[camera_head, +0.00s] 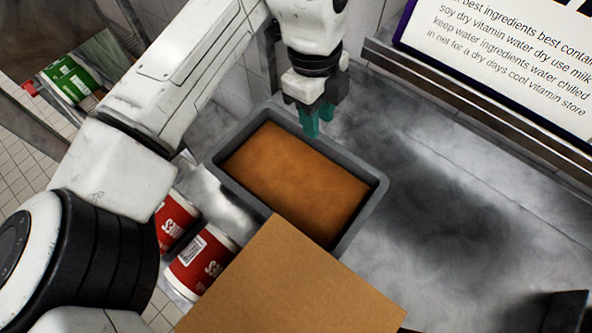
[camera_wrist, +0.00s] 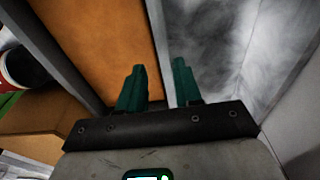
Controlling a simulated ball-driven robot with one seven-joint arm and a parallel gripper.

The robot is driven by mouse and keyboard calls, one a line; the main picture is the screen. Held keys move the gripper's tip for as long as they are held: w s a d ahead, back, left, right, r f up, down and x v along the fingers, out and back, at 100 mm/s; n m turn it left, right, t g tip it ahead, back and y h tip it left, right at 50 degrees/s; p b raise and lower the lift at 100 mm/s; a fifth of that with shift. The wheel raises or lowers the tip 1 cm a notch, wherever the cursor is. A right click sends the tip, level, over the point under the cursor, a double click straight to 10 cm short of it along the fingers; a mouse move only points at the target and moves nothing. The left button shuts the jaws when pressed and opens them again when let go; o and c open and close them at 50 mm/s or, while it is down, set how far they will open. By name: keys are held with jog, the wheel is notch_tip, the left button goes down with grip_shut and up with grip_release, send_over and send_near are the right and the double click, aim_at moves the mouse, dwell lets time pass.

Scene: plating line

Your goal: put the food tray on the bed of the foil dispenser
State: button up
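The food tray (camera_head: 357,218) is a grey rectangular tray filled with orange-brown food, on the metal counter. Its near corner is hidden behind a cardboard box. My gripper (camera_head: 319,120) is at the tray's far upper edge, pointing down with its teal fingers. In the wrist view, the tray's wall (camera_wrist: 158,40) runs up from the gap between the spread fingers of my gripper (camera_wrist: 160,85), one on the food side and one on the counter side. The gap looks wider than the wall; contact is not clear. I cannot identify the foil dispenser in either view.
A brown cardboard box (camera_head: 290,285) stands close in front of the tray. A metal rail (camera_head: 480,95) and a sign (camera_head: 500,50) border the back. The counter right of the tray is clear, except a dark object (camera_head: 567,312) at lower right.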

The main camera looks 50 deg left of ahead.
aim_at(321, 140)
jog(key=shift+w+d+f+p, duration=0.1)
jog(key=shift+d+f+p, duration=0.1)
jog(key=shift+f, duration=0.7)
jog(key=shift+s+d+f+p, duration=0.1)
jog(key=shift+d+f+p, duration=0.1)
jog(key=shift+f, duration=0.65)
jog(key=shift+w+d+f+p, duration=0.1)
jog(key=shift+d+f+p, duration=0.1)
jog(key=shift+f, duration=0.7)
jog(key=shift+c, duration=0.5)
grip_shut()
jog(key=shift+r, duration=0.1)
